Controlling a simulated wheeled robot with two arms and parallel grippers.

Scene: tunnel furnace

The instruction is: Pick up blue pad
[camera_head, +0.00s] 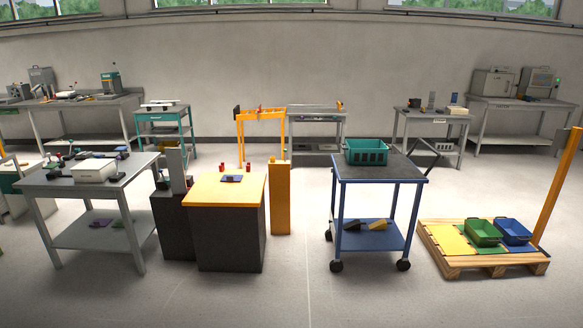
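A small flat dark blue-purple pad (231,179) lies on the wooden top of a dark block-shaped stand (208,190) near the middle of the head view. It is small, and I cannot tell its exact shade or what the lighter marks on it are. A blue bin (513,231) stands on the wooden pallet (470,262) at the right; the surface right under it is mostly hidden. Neither of my grippers shows in the head view.
Two small red items (248,167) stand at the back of the wooden top. A yellow post (280,200) rises close at its right. A blue-framed cart (372,180) carries a green crate (366,152). Grey floor (305,285) lies open in front.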

